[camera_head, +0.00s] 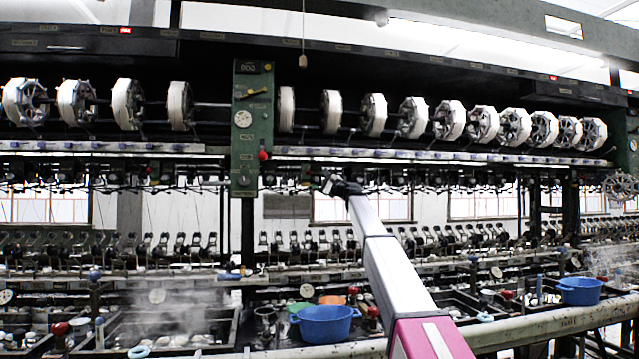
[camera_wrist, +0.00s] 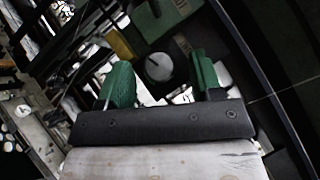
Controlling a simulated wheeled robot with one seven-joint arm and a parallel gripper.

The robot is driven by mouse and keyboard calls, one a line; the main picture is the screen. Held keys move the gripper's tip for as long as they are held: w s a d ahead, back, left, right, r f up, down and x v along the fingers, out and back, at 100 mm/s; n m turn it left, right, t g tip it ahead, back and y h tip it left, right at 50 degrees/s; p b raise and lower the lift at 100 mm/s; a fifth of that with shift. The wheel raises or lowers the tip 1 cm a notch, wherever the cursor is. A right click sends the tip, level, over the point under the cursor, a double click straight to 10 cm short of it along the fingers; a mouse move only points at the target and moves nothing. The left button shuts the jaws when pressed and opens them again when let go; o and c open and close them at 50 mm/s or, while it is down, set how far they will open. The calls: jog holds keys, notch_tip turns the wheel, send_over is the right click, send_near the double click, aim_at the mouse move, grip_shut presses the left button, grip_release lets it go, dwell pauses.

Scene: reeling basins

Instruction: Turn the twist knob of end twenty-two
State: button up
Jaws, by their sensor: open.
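My gripper (camera_wrist: 162,78) is open, with its two green fingers apart and nothing held between them. In the wrist view a pale round piece (camera_wrist: 159,67) with a dark mark shows between and beyond the fingers; I cannot tell whether it is a twist knob or how far off it is. In the head view my gripper (camera_head: 333,184) is at the end of the raised arm, in front of the row of small dark fittings below the reels. I cannot read any end number, so I cannot tell which knob belongs to end twenty-two.
White reels (camera_head: 373,115) line the machine above my gripper. A green post (camera_head: 243,215) with dials and a red knob (camera_head: 263,155) stands to its left. Blue basins (camera_head: 325,325) (camera_head: 580,291) sit on the bench below, with steam at left. A yellow tag (camera_wrist: 120,44) shows in the wrist view.

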jog(key=c, duration=0.9)
jog(key=shift+n, duration=0.3)
jog(key=n+g+h, duration=0.1)
jog(key=n, duration=0.1)
jog(key=n+g+h, duration=0.2)
jog(key=shift+r+n, duration=0.3)
jog(key=shift+r, duration=0.1)
jog(key=n+h, duration=0.2)
jog(key=n+g+h, duration=0.1)
jog(key=h, duration=0.1)
jog(key=shift+r+n, duration=0.25)
jog(key=shift+n, duration=0.05)
jog(key=shift+h, duration=0.3)
jog(key=o, duration=0.9)
